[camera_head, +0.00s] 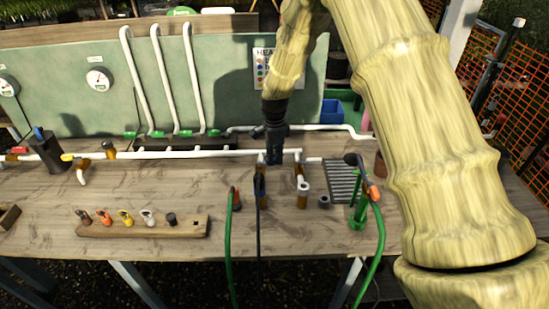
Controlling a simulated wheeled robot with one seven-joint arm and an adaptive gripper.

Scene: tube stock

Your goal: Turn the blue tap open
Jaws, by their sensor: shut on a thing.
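My gripper (271,158) points down at the white pipe (215,153) near the middle of the bench. It is shut on the blue tap on that pipe. The dark fingers hide nearly all of the tap, so how far its handle is turned cannot be told.
A yellow tap (68,157) and a red tap (17,150) sit at the left. A wooden block (150,228) with several coloured fittings stands in front. Green and dark hoses hang over the front edge. A blue bin (332,110) stands behind; my arm covers the right side.

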